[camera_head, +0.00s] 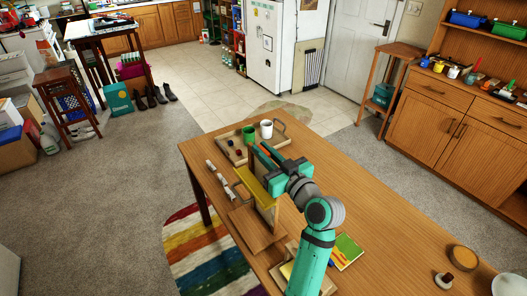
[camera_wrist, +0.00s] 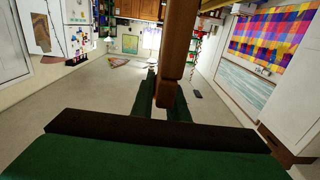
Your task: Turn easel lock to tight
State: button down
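A small wooden easel (camera_head: 257,229) with a yellow strip along its upper edge stands on the long wooden table. My gripper (camera_head: 262,158) is at the upper right of the easel, its teal fingers pointing up and left past it. In the wrist view a brown wooden post (camera_wrist: 174,40) runs down from the top, with dark green finger parts behind and beside its lower end. A broad dark green part of my gripper with a black band fills the bottom. I cannot make out the lock or its setting, or whether the fingers touch it.
A wooden tray (camera_head: 229,153) with a green mug (camera_head: 249,133) and a white mug (camera_head: 266,129) lies just beyond the easel. Small pale pieces (camera_head: 217,178) lie to its left. A yellow-green book (camera_head: 346,251) lies right of my arm. The table's right middle is clear.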

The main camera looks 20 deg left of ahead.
jog(key=shift+t, duration=0.3)
jog(key=m+t+h, duration=0.4)
jog(key=h, duration=0.1)
jog(key=shift+s+a+m, duration=0.1)
jog(key=shift+a+m, duration=0.05)
jog(key=shift+m, duration=0.15)
jog(key=m+t+h, duration=0.1)
jog(key=m+h, duration=0.1)
jog(key=h, duration=0.1)
jog(key=m+t+h, duration=0.1)
jog(key=m+h, duration=0.1)
jog(key=h, duration=0.2)
jog(key=shift+m, duration=0.3)
jog(key=m+h, duration=0.2)
jog(key=h, duration=0.1)
jog(key=m+h, duration=0.2)
jog(key=h, duration=0.2)
jog(key=shift+m+g+h, duration=0.75)
jog(key=shift+m+h, duration=0.35)
jog(key=shift+h, duration=0.35)
jog(key=shift+m+g+h, duration=0.75)
jog(key=shift+m+h, duration=0.35)
jog(key=shift+h, duration=0.35)
jog(key=shift+f, duration=0.1)
jog(key=c, duration=1.7)
grip_release()
